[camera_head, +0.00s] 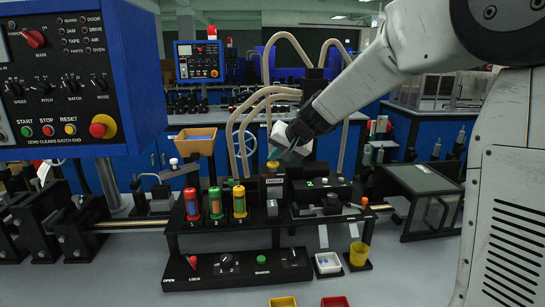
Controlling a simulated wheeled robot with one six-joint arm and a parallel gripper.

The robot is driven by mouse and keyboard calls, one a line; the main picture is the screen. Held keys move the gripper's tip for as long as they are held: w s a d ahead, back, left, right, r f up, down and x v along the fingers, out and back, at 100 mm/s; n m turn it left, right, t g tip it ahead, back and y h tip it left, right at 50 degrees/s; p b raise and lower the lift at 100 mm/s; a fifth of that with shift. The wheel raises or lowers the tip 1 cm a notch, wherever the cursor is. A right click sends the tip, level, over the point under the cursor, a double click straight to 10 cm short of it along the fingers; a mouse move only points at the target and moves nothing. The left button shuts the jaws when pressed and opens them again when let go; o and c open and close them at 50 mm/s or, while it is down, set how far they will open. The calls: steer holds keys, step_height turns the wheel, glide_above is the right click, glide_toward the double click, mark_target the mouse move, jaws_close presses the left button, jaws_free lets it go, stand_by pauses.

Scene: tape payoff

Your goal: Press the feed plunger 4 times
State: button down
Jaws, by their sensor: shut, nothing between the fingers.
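My gripper (274,155) is shut and empty, pointing down and left with its teal fingertips. Just below the tips is a small block with an orange-yellow top (273,168), on a column of the black station. Whether the tips touch it is too small to tell. No part carries a readable plunger label, so I cannot tell for sure which one is the feed plunger. To the right of the column is a black unit with a green lit "2" (310,183).
Red (191,204), green (215,203) and yellow (239,202) numbered canisters stand left of the column. Below is a black control panel (240,270). A white tray (328,263) and a yellow cup (359,254) stand at its right. A blue console (75,75) fills the upper left.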

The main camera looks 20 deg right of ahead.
mark_target(276, 163)
steer(key=shift+r, duration=1.6)
steer(key=shift+r, duration=2.55)
steer(key=shift+a+r+m+t+h, duration=0.2)
steer(key=shift+r+m+h, duration=0.75)
steer(key=shift+m+h, duration=0.4)
steer(key=shift+a+r+m+t+h, duration=0.1)
steer(key=shift+r+m+t+h, duration=0.1)
steer(key=shift+r+m+h, duration=1.15)
